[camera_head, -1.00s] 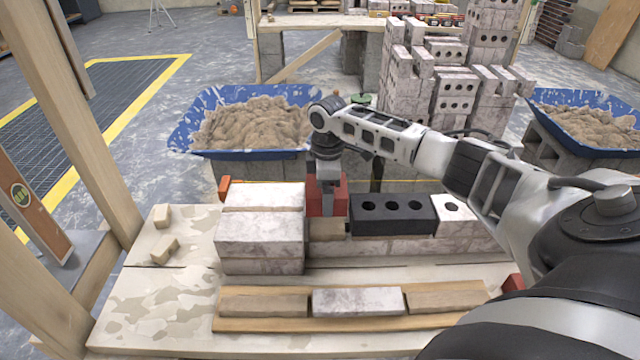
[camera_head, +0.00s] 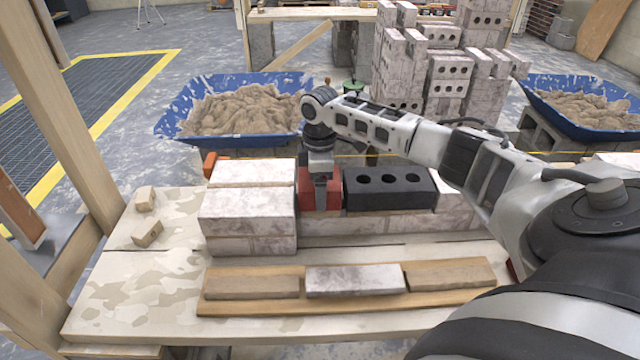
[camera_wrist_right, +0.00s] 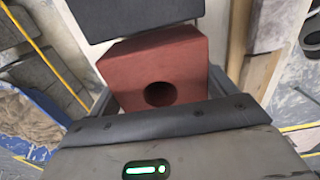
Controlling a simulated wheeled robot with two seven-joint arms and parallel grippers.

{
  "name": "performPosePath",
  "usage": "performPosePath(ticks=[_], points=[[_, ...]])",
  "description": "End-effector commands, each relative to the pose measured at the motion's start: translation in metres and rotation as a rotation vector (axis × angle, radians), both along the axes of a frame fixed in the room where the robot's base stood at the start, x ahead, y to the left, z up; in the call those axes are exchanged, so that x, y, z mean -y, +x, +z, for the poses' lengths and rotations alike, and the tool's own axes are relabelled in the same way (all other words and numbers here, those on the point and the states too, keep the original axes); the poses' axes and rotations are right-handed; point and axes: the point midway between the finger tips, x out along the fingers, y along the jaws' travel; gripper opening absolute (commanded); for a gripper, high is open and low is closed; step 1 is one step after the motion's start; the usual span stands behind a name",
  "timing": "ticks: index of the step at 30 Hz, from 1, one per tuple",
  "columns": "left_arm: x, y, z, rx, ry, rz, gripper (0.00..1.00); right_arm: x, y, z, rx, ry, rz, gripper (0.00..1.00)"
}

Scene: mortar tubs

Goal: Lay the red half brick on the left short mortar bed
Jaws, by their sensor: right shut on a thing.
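The red half brick (camera_head: 306,190) is in the gap of the wall's upper course, between the white bricks (camera_head: 247,208) and the black three-hole brick (camera_head: 390,188). My right gripper (camera_head: 320,198) is shut on it from above. The brick looks level and sits at or just above the lower course (camera_head: 345,224); I cannot tell whether it touches. The mortar bed under it is hidden. In the right wrist view the red half brick (camera_wrist_right: 150,65), with its round hole, is between the fingers, close to the black brick (camera_wrist_right: 135,12). My left gripper is out of view.
A plank (camera_head: 340,303) with tan and white blocks lies in front of the wall. Two small wooden blocks (camera_head: 146,234) lie on the left of the bench. Blue mortar tubs (camera_head: 180,122) and a tall brick stack (camera_head: 450,80) stand behind. The bench's left front is clear.

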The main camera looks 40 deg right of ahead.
Motion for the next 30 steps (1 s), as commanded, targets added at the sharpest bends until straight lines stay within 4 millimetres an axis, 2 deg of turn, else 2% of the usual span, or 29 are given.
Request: performPosePath(ticks=[27, 28, 29, 30], points=[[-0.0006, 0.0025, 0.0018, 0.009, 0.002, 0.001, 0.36, 0.0002, 0.0014, -0.0048, 0.006, 0.002, 0.000, 0.33], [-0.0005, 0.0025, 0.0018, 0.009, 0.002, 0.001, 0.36, 0.0002, 0.0014, -0.0047, 0.006, 0.001, 0.000, 0.89], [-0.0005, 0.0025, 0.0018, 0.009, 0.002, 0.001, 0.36, 0.0002, 0.0014, -0.0047, 0.006, 0.001, 0.000, 0.97], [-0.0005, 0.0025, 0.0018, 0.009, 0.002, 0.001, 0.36, 0.0002, 0.0013, -0.0048, 0.005, 0.001, 0.000, 1.00]])
